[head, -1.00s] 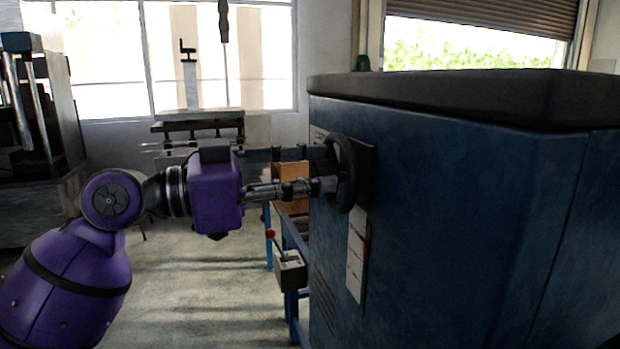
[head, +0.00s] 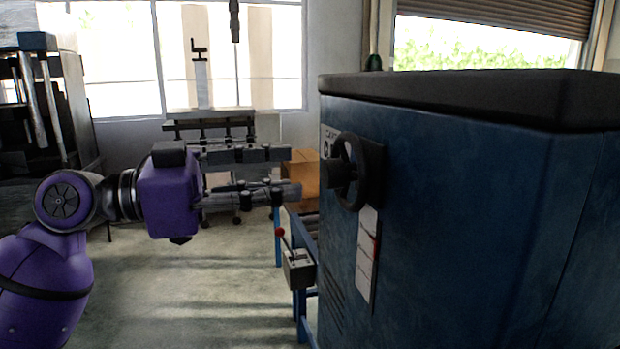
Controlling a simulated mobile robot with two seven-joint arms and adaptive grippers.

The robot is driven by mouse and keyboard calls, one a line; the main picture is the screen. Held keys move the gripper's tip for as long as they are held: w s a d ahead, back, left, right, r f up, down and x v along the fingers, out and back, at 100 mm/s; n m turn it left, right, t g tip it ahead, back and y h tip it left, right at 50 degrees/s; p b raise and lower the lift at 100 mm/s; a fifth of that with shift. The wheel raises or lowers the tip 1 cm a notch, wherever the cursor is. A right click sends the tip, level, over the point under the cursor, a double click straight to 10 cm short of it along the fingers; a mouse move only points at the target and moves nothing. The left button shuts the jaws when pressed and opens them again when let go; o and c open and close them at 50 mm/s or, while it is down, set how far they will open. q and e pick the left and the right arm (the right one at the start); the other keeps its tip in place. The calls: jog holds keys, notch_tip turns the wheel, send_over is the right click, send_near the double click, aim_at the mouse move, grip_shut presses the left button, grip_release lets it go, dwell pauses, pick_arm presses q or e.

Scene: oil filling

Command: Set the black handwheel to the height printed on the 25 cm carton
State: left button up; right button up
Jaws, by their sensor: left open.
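The black handwheel (head: 352,172) is mounted on the side of the blue machine cabinet (head: 450,220), with a dark plate behind it. A white scale strip with a red mark (head: 367,255) runs down below the wheel; its print is too small to read. My left gripper (head: 296,173) is open and empty, to the left of the handwheel and apart from it. A brown carton (head: 304,182) stands behind the gripper, partly hidden by it and the cabinet; no printed height is legible. My right gripper is not in view.
A grey control box with a red-knobbed lever (head: 297,268) is fixed to a blue frame (head: 304,318) beside the cabinet, below my gripper. A dark shelf unit (head: 60,120) stands at the left. The floor (head: 190,290) between them is clear.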

pick_arm(q)
jog(key=v, duration=0.5)
jog(key=shift+s+a, duration=0.1)
jog(key=shift+a, duration=0.05)
jog(key=shift+r, duration=0.1)
